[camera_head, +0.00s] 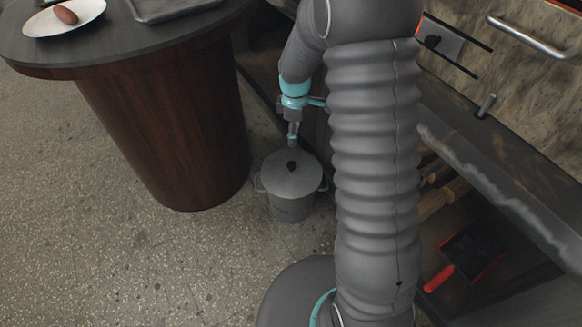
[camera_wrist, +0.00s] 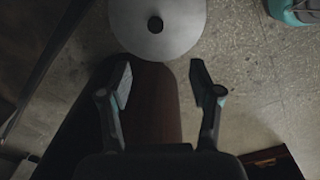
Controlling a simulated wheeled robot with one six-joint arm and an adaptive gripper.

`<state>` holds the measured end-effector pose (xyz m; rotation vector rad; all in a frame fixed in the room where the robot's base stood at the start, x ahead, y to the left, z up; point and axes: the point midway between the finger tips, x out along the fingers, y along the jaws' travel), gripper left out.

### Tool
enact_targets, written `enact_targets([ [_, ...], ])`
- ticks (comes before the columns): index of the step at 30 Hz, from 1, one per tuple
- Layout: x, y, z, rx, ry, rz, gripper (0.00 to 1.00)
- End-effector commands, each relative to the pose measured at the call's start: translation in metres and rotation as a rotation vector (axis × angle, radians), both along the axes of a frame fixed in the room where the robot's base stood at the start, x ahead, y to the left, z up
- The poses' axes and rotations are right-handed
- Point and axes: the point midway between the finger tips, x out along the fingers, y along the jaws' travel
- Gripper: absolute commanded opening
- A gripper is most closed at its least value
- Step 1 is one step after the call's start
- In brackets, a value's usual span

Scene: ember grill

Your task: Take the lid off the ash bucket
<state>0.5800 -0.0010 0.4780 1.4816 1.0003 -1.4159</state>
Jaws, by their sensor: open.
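The grey metal ash bucket (camera_head: 293,209) stands on the floor beside the round table's base, with handles at its sides. Its round grey lid (camera_head: 278,180) sits on top with a dark knob (camera_head: 291,166) in the middle. My gripper (camera_head: 293,141) is above the far part of the lid, pointing down. In the wrist view my gripper (camera_wrist: 161,74) is open with nothing between its fingers. The lid (camera_wrist: 185,32) and its knob (camera_wrist: 155,24) show there at the top edge, beyond the fingertips. The bucket's body is hidden under the lid in that view.
A round table (camera_head: 150,52) with a dark wood base stands left of the bucket, bearing a white plate (camera_head: 40,25) and a tray (camera_head: 160,8). The grill counter (camera_head: 490,150) is on the right, with logs (camera_head: 437,198) and a red-handled tool (camera_head: 438,279) below. Floor in front is clear.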

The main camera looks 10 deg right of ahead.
Motion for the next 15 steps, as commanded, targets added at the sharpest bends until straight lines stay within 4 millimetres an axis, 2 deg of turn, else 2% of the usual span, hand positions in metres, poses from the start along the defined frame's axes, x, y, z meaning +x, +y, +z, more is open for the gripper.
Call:
enact_targets([
  [1,0.005,0.0,-0.015,-0.001,0.017,0.032,0.64],
  [3,0.009,0.0,-0.029,-0.003,0.029,0.074,0.64],
  [11,0.015,0.0,-0.06,-0.002,0.05,0.133,0.64],
  [15,0.014,0.0,-0.084,-0.002,0.051,0.133,0.64],
])
